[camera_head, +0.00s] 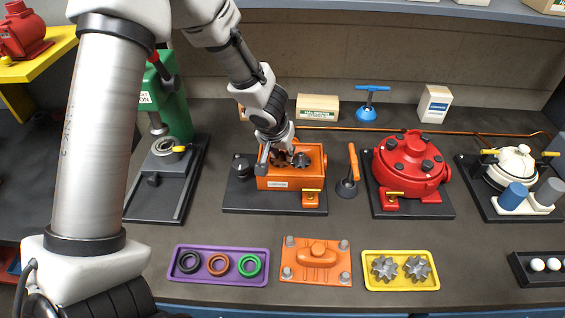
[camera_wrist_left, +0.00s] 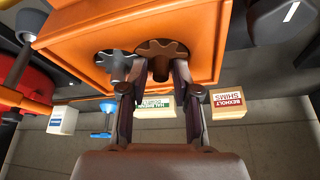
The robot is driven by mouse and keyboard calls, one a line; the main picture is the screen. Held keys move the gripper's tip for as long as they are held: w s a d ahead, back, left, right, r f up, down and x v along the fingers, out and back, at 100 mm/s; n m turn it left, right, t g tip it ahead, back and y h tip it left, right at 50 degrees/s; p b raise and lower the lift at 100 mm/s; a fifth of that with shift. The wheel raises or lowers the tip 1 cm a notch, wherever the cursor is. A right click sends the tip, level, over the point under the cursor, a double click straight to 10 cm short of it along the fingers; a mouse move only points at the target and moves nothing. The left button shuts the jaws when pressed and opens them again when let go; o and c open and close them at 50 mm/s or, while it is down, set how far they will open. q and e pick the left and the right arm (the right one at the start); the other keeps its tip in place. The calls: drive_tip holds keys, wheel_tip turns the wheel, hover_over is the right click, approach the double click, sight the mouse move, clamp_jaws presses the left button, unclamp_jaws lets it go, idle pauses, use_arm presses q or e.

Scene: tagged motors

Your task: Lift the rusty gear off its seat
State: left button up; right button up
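The rusty gear (camera_wrist_left: 160,48) is brown and toothed, seated in the orange housing (camera_wrist_left: 90,40) beside a grey gear (camera_wrist_left: 117,66). In the head view the orange housing (camera_head: 290,181) stands on a dark base plate, and the grey gear (camera_head: 301,160) shows at its right. My left gripper (camera_head: 277,158) reaches down over the left seat and hides much of the rusty gear. In the left wrist view my left gripper's fingers (camera_wrist_left: 160,72) stand apart on either side of the rusty gear's near part. Contact is not clear. My right gripper is out of view.
A funnel-like tool with an orange handle (camera_head: 352,172) and a red pump (camera_head: 410,165) stand to the right. In front lie a purple tray (camera_head: 222,278) of rings, an orange cover (camera_head: 316,276) and a yellow tray (camera_head: 401,286) with gears. A green press (camera_head: 170,110) stands left.

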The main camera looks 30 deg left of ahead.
use_arm(q)
drive_tip(key=shift+s, duration=0.2)
drive_tip(key=shift+s+r, duration=0.1)
drive_tip(key=shift+s, duration=0.05)
clamp_jaws()
drive_tip(key=shift+r, duration=0.1)
